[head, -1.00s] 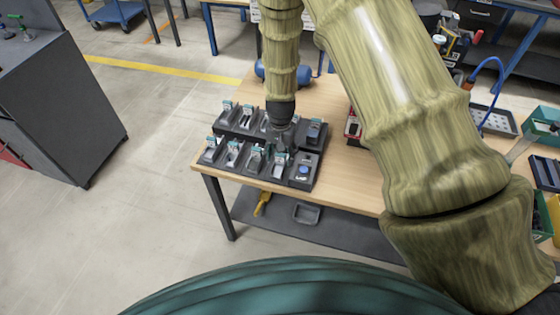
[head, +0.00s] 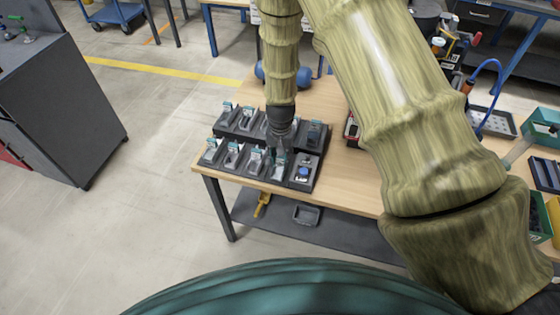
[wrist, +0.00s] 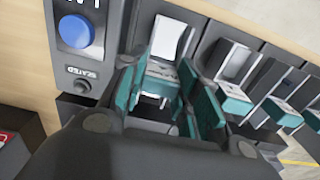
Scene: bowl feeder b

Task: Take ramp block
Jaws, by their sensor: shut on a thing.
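My gripper (head: 278,152) points down at the front row of the dark bowl feeder (head: 225,167), at the bay beside the blue-button panel. In the wrist view its two teal-padded fingers (wrist: 165,88) reach over that bay and are closed on a piece. I take this piece to be the ramp block; the fingers and gripper body hide most of it, so its shape and whether it touches the bay are unclear. Behind the fingers, the bay shows a pale upright plate (wrist: 170,38) and a teal-edged label.
Neighbouring bays with teal labels (wrist: 235,100) stand close on one side. A panel with a blue button (wrist: 76,31) and the word SEATED is on the other. The wooden table (head: 345,180) is clear to the right, up to a red and black box (head: 352,128).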

